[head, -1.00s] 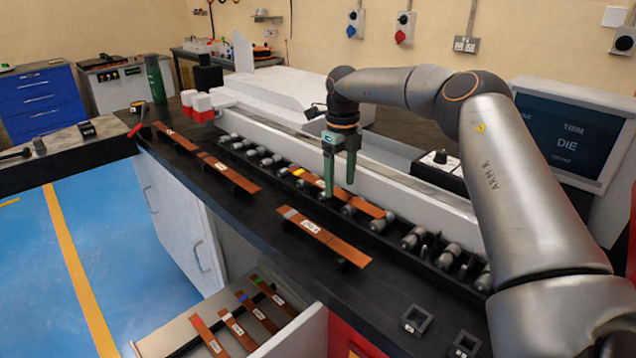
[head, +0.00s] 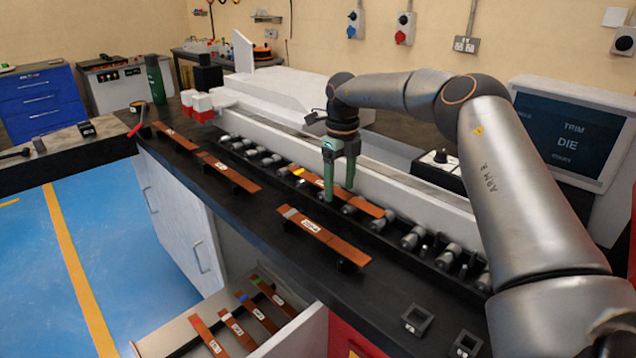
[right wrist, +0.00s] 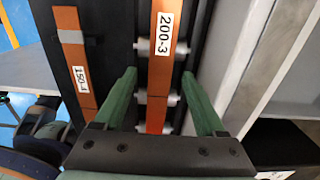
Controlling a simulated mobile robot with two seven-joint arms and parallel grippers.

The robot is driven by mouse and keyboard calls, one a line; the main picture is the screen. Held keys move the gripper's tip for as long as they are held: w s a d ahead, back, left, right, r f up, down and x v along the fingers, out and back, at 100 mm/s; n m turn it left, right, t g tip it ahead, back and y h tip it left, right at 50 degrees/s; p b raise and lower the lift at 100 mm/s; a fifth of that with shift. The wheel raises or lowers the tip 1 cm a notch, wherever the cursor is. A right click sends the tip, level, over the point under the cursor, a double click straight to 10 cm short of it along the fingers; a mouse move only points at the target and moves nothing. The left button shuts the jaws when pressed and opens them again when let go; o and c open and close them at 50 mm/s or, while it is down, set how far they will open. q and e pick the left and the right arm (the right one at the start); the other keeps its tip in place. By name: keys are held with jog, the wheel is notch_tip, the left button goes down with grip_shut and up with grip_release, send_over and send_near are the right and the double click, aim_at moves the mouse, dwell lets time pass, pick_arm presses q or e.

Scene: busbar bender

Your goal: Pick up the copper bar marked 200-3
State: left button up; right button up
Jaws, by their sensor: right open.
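The copper bar marked 200-3 (right wrist: 160,70) lies on the roller track, and its label reads clearly in the right wrist view. In the head view this bar (head: 368,206) carries a yellow band near its far end. My right gripper (head: 338,200) is open above the bar's middle, pointing down. In the right wrist view its green fingers (right wrist: 160,88) stand on either side of the bar, with gaps to both sides. I cannot tell how far the fingertips are above the rollers. My left gripper is not in view.
A bar marked 150-4 (right wrist: 78,75) lies beside the track, also visible in the head view (head: 325,236). More bars lie on the black bench (head: 230,172) and several in an open drawer (head: 240,318). A white machine wall (head: 420,196) runs close behind the rollers (head: 412,237).

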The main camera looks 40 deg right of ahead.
jog(key=shift+c, duration=0.4)
grip_shut()
